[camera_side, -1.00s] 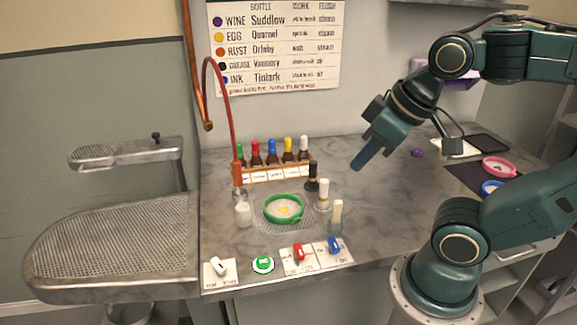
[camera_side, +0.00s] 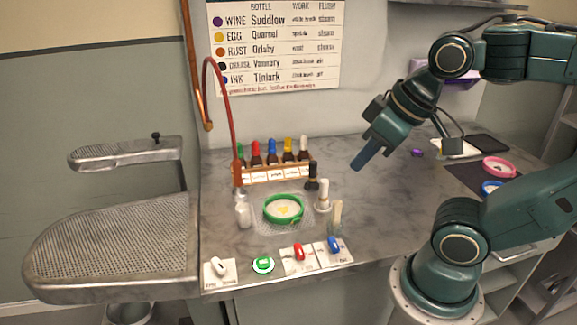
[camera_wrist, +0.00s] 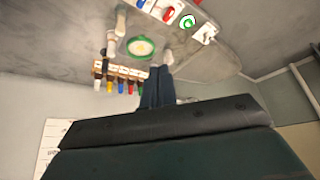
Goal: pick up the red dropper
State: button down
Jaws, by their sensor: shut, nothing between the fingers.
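The red dropper (camera_side: 256,148) is the red top of a dark bottle in the rack (camera_side: 272,173) at the back of the counter. It stands upright between bottles with green and blue tops. My gripper (camera_side: 357,167) is shut and empty, held in the air above the counter, well to the right of the rack. In the wrist view my gripper (camera_wrist: 158,70) shows its two fingers together.
A green hoop (camera_side: 284,209) with a yellow-stained cloth lies in front of the rack. A black-topped bottle (camera_side: 312,177) and pale brushes (camera_side: 323,196) stand at the rack's right. Switches line the front edge. The counter below my gripper is clear.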

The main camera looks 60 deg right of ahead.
dwell(0.4)
jog(key=c, duration=1.4)
grip_release()
jog(key=shift+c, duration=0.2)
jog(key=w+d+r+m+g, duration=0.1)
jog(key=w+d+r+m, duration=0.15)
jog(key=w, duration=0.45)
jog(key=w+d+r+m+g, duration=0.1)
jog(key=w+d+r, duration=0.15)
jog(key=w, duration=0.55)
jog(key=w+d+r+m+g, duration=0.1)
jog(key=w+d+r+m, duration=0.1)
jog(key=w+r, duration=0.35)
jog(key=w+d+f+m+g, duration=0.1)
jog(key=w+d+f+m, duration=0.2)
jog(key=w+d+f, duration=0.4)
jog(key=w+d+f+m+g, duration=0.1)
jog(key=w+d+f+m, duration=0.2)
jog(key=w+d+f, duration=0.4)
jog(key=w+f, duration=0.1)
jog(key=w, duration=0.4)
jog(key=shift+d+g, duration=0.15)
jog(key=shift+g, duration=0.15)
